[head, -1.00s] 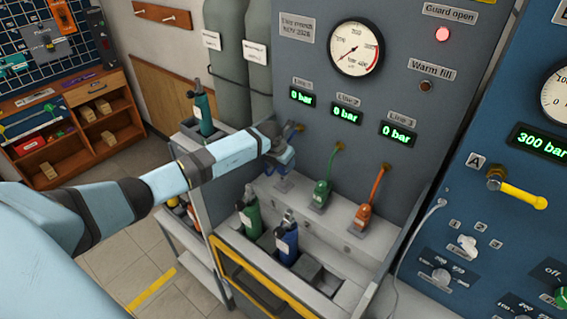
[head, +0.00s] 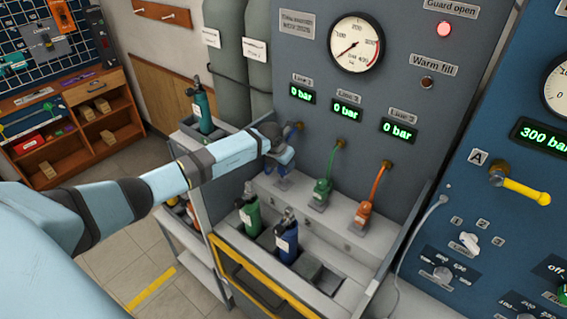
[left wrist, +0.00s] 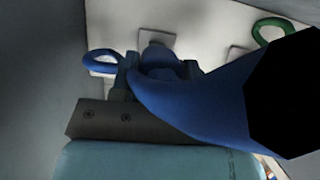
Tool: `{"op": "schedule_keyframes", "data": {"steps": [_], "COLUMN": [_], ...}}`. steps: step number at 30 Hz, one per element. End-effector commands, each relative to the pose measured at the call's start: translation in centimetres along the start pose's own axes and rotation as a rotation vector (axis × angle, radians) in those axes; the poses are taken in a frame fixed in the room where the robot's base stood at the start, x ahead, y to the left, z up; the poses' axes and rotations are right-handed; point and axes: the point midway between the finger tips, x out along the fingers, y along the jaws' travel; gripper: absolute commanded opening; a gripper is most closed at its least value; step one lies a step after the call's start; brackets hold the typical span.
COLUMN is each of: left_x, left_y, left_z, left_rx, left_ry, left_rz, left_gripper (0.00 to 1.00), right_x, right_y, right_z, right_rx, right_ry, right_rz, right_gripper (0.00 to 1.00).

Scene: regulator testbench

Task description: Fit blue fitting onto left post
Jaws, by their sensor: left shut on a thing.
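My left gripper (head: 284,166) is shut on the blue fitting (left wrist: 158,60), at the left of the row of posts in the head view. The fitting is mostly hidden by the gripper and a blue hose in the left wrist view. The left post's pale square base (left wrist: 158,40) shows just beyond the fitting, with the fitting over or very close to it. I cannot tell whether it is seated. My right gripper is not in view.
A green fitting (head: 319,194) and an orange fitting (head: 363,213) stand on posts to the right. A green bottle (head: 250,210) and a blue bottle (head: 287,240) stand in the tray in front. The grey panel (head: 330,110) rises close behind.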

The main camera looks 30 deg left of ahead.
Motion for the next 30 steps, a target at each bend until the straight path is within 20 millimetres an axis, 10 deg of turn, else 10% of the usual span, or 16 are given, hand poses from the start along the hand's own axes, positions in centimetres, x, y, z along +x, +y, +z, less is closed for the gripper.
{"op": "schedule_keyframes", "data": {"steps": [30], "left_x": [1.5], "left_y": [0.0], "left_z": [-0.6], "left_rx": [0.000], "left_ry": [-0.001], "left_rz": [0.000], "left_gripper": [0.10], "right_x": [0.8], "right_y": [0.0], "right_z": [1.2], "right_rx": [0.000], "right_ry": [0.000], "right_rz": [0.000], "right_gripper": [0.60]}}
